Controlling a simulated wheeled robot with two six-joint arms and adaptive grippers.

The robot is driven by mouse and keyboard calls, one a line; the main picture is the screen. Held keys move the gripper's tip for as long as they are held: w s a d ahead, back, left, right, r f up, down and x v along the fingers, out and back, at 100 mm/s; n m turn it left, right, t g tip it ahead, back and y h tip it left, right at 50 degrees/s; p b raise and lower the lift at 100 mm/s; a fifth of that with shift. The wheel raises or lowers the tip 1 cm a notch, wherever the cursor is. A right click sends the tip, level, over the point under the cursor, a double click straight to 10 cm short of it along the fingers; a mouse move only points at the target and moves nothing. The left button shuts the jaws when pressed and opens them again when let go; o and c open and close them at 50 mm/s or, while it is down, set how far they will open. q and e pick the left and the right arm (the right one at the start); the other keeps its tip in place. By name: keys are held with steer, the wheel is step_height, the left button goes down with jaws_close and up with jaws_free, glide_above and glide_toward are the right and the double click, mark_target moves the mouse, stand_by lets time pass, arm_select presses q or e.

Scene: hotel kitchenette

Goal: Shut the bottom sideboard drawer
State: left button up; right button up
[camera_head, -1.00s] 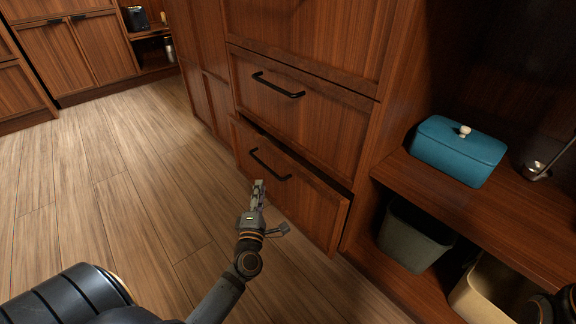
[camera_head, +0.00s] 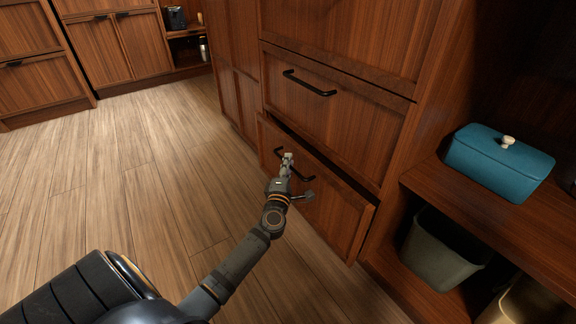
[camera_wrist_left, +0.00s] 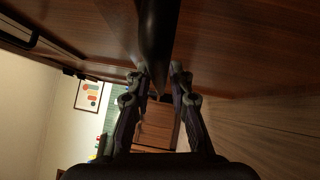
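The bottom sideboard drawer (camera_head: 333,213) stands partly pulled out, with a dark gap along its top edge. Its black bar handle (camera_head: 279,152) is partly covered by my left gripper (camera_head: 288,158). In the left wrist view the dark handle bar (camera_wrist_left: 157,35) runs between the two fingers of the left gripper (camera_wrist_left: 160,74). The fingers sit close on both sides of the bar and look shut on it. Exact contact is hard to see in the dim light. My right gripper is not in view.
The drawer above (camera_head: 330,112) is shut. To the right, an open shelf (camera_head: 480,220) holds a blue lidded box (camera_head: 497,165), with a grey bin (camera_head: 437,250) below. The wooden floor (camera_head: 130,190) at left is clear.

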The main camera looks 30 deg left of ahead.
mark_target(299, 163)
arm_select(q)
steer(key=shift+c, duration=0.5)
jaws_close()
steer(key=w, duration=0.1)
steer(key=w+d, duration=0.1)
steer(key=w, duration=0.2)
steer(key=shift+d, duration=0.35)
steer(key=shift+r, duration=0.1)
steer(key=shift+o, duration=0.5)
jaws_free()
steer(key=shift+w+d, duration=0.1)
steer(key=shift+w, duration=0.05)
